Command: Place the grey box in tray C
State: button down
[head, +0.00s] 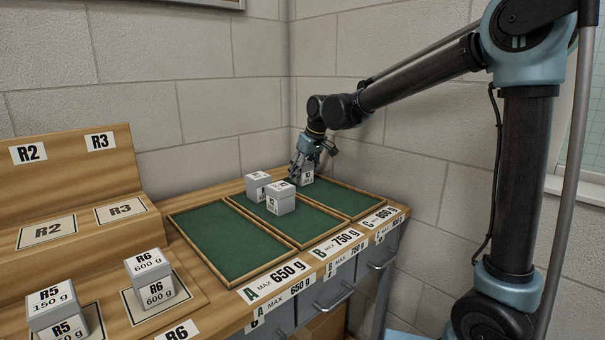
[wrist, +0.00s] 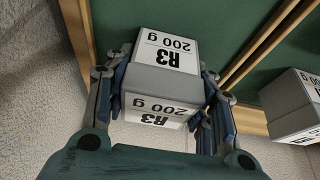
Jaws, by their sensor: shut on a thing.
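My gripper (head: 312,150) is shut on a grey box (head: 307,174) at the back end of tray C (head: 352,203), the rightmost green tray. In the wrist view the fingers of my gripper (wrist: 163,85) stand on both sides of the grey box (wrist: 163,88), whose white labels read R3 200 g. The green tray floor lies behind it. I cannot tell whether the box touches the floor.
Two other grey boxes (head: 258,187) (head: 281,203) stand in tray B (head: 313,224). Tray A (head: 222,240) is empty. Boxes R5 (head: 55,308) and R6 (head: 149,279) stand on the wooden stand at left; its R2 and R3 spots are bare. A block wall is close behind the trays.

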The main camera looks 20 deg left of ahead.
jog(key=c, duration=0.7)
grip_release()
jog(key=v, duration=1.2)
jog(key=shift+s, duration=0.1)
